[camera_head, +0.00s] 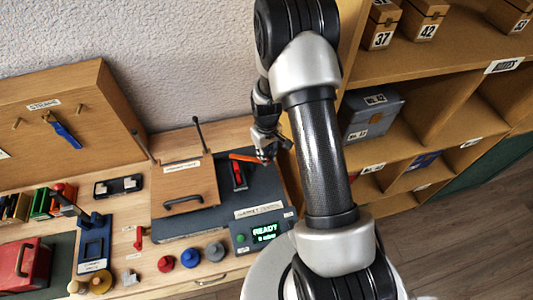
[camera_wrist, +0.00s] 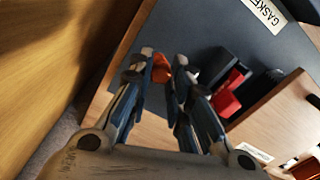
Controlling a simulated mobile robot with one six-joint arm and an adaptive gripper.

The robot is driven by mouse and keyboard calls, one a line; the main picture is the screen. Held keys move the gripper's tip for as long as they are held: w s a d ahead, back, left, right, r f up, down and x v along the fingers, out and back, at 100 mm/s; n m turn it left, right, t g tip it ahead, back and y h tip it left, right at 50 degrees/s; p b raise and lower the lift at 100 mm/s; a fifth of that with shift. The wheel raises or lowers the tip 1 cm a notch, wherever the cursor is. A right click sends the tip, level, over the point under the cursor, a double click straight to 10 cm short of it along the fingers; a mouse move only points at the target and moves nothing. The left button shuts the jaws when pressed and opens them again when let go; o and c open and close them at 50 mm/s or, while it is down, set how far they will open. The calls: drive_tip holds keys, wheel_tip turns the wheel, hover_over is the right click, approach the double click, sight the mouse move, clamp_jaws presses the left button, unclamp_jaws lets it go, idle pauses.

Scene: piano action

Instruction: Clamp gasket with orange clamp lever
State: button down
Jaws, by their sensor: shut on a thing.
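The orange clamp lever (camera_head: 243,157) lies near the back of the dark gasket station. My gripper (camera_head: 267,150) is at its right end. In the wrist view, the lever's orange end (camera_wrist: 161,68) sits between the fingertips of my gripper (camera_wrist: 162,72), which is shut on it. A red and black clamp part (camera_head: 239,177) stands just in front of the lever; it also shows in the wrist view (camera_wrist: 230,95). I cannot make out the gasket itself.
A control box (camera_head: 264,232) with a green "READY" display stands at the station's front. A wooden panel with a black handle (camera_head: 184,203) is to the left. Red, blue and grey knobs (camera_head: 190,258) lie in front. Wooden shelves (camera_head: 430,65) stand at the right.

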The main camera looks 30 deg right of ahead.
drive_tip(key=shift+w, duration=0.1)
drive_tip(key=shift+w+d+f+n+b, duration=0.1)
drive_tip(key=shift+w+d+n+b, duration=0.25)
drive_tip(key=shift+n+b, duration=0.4)
drive_tip(key=shift+w+d+n+b, duration=0.15)
drive_tip(key=shift+w+n, duration=0.25)
drive_tip(key=shift+n, duration=0.55)
drive_tip(key=shift+w+n+b, duration=0.15)
drive_tip(key=shift+w+n, duration=0.2)
drive_tip(key=shift+n, duration=0.55)
drive_tip(key=c, duration=1.5)
unclamp_jaws()
drive_tip(key=shift+o, duration=0.2)
wheel_tip(320, 180, up, 12)
